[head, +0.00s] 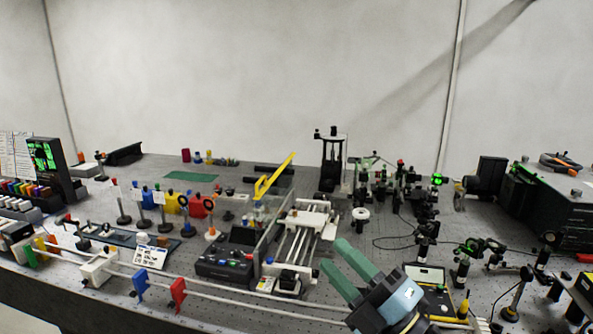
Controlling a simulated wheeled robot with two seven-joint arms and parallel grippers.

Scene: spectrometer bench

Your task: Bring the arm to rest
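My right gripper (333,254) is in the lower middle of the head view, with two green fingers on a dark and light blue body. The fingers point up and to the left, over the front part of the bench (225,297). They stand apart with a gap, and I see nothing held between them. Whether the fingertips touch anything behind them cannot be told. My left gripper is not in view.
Left of the gripper are a dark control box (225,270) and a white rail stage (303,220) with a yellow bar (275,176). A blue clip (140,283) and a red clip (178,292) sit on front rails. Optics posts crowd the right. A large black instrument (545,215) stands far right.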

